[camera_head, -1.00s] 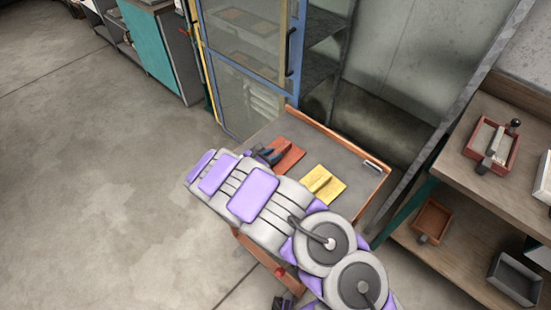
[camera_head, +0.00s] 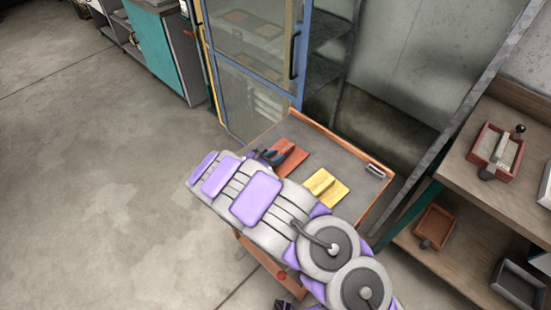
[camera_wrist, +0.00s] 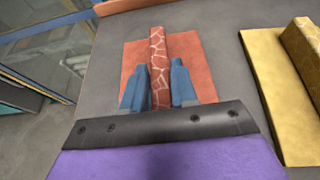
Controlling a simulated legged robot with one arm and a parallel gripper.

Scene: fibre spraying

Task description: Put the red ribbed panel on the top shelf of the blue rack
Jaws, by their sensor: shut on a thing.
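The red ribbed panel (camera_head: 292,160) lies flat on a grey-topped cart (camera_head: 340,160). In the wrist view the panel (camera_wrist: 197,62) shows a raised rib with pale crack-like lines. My gripper (camera_wrist: 158,88) has its blue fingers on either side of that rib and is shut on it. In the head view my gripper (camera_head: 274,156) is at the panel's left edge, partly hidden by my arm. The blue-framed rack (camera_head: 299,55) stands behind the cart, with a glazed door and shelves inside. Its top shelf is not clearly visible.
A yellow ribbed panel (camera_head: 325,187) lies on the cart to the right of the red one. The cart has a raised orange rim (camera_head: 325,125). A wooden shelf unit (camera_head: 465,195) with trays stands at the right. Open floor lies at the left.

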